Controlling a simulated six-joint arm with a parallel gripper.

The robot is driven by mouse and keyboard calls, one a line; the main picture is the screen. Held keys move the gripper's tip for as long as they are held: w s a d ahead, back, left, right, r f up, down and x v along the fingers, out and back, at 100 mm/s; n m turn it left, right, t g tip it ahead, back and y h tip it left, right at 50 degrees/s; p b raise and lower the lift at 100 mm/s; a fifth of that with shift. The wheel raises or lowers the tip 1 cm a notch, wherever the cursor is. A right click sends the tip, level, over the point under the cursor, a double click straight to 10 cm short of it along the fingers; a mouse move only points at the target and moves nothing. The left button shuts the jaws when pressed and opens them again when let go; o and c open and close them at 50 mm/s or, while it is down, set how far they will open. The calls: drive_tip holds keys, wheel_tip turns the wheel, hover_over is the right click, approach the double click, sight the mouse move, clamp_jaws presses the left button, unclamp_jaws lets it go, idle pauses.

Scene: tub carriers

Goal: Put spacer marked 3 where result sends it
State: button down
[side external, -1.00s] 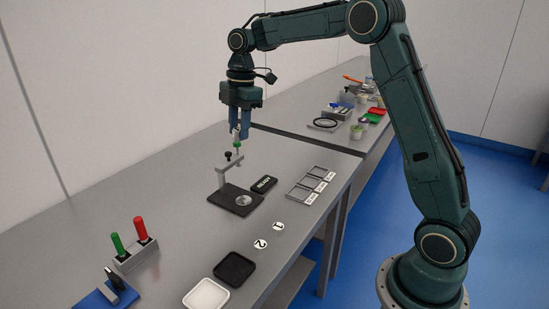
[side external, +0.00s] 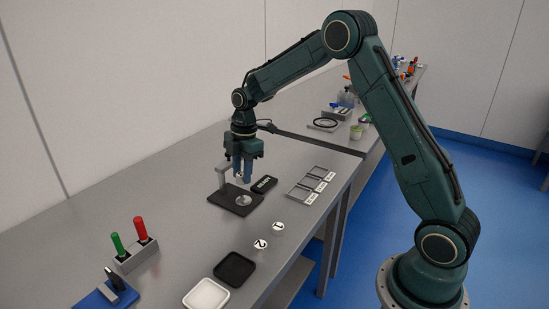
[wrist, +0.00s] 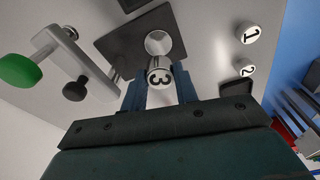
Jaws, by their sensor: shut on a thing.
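My gripper (side external: 242,176) is shut on the spacer marked 3 (wrist: 159,76), a pale cylinder with a black 3 on its end face. In the wrist view it sits between the blue fingertips (wrist: 158,88). The gauge's dark base plate (side external: 228,204) lies below, and my gripper hangs above its light round pad (side external: 243,201), apparently clear of it. The gauge's grey post (side external: 221,175) stands at the left. In the wrist view a green knob (wrist: 18,71) and a black knob (wrist: 75,90) show on it. A black display (side external: 264,184) beside the plate reads READY.
Spacers marked 1 (side external: 278,226) and 2 (side external: 261,244) stand on the bench. A black tray (side external: 234,268) and a white tray (side external: 206,294) lie nearer. A labelled three-part rack (side external: 302,195) is at right. A holder (side external: 137,256) carries green and red sticks.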

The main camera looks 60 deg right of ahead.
sight(244, 200)
drive_tip(key=shift+f, duration=3.1)
drive_tip(key=shift+f, duration=0.15)
drive_tip(key=c, duration=1.1)
unclamp_jaws()
drive_tip(key=r, duration=0.4)
drive_tip(key=d+r, duration=0.1)
drive_tip(key=r, duration=0.8)
drive_tip(key=shift+s+d+r, duration=0.2)
drive_tip(key=shift+d+r, duration=0.1)
drive_tip(key=shift+r, duration=0.05)
